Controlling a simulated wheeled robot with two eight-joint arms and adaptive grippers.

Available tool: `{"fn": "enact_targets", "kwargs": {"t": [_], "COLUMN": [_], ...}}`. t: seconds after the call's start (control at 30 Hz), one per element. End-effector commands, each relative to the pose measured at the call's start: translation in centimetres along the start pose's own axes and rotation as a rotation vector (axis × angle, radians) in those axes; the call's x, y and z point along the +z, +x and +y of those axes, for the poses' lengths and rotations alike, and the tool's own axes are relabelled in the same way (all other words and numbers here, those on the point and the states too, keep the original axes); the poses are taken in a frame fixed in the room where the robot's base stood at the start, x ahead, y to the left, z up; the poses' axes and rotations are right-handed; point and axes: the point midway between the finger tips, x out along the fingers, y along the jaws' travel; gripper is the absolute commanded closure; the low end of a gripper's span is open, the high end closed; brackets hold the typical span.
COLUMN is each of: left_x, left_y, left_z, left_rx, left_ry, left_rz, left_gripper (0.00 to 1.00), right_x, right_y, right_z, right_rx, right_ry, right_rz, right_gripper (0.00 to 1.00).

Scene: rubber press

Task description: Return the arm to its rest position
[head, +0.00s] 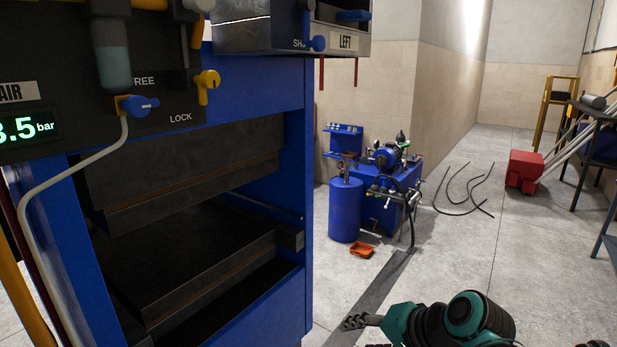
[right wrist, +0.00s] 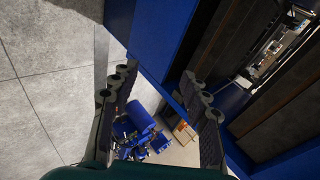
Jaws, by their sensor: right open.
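My right arm (head: 450,320), teal and black, comes in at the bottom of the head view. Its gripper (head: 356,321) points left, over the floor in front of the blue press (head: 306,190), apart from it. In the right wrist view the two fingers of my right gripper (right wrist: 160,88) are spread with nothing between them. The press's blue frame (right wrist: 165,30) and dark plates (right wrist: 275,120) show beyond and to the right of the fingers there. My left gripper is in neither view.
A control panel with a hose and a blue valve (head: 138,105) is at the upper left. A blue pump unit (head: 390,190) and an orange tray (head: 361,250) stand behind my gripper. A red machine (head: 524,172) is far right. The floor (head: 470,260) between is mostly clear.

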Motion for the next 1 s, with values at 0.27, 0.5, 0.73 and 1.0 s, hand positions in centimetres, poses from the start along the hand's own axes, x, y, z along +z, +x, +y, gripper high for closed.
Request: {"fn": "enact_targets", "kwargs": {"t": [0.27, 0.5, 0.73, 1.0], "left_x": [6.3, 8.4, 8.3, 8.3], "left_y": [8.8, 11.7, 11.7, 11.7], "left_z": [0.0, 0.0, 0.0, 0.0], "left_rx": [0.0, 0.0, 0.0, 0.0], "left_ry": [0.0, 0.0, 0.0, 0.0], "left_rz": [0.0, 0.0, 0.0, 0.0], "left_gripper": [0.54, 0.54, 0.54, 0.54], "right_x": [6.8, 8.8, 8.8, 8.8], "right_y": [9.6, 12.4, 12.4, 12.4], "right_z": [20.0, 28.1, 28.8, 28.7], "right_rx": [0.293, 0.441, 0.462, 0.461], "right_ry": [-0.467, -0.709, -0.743, -0.74], "right_rz": [0.107, 0.148, 0.153, 0.153], "right_gripper": [0.54, 0.54, 0.54, 0.54]}}
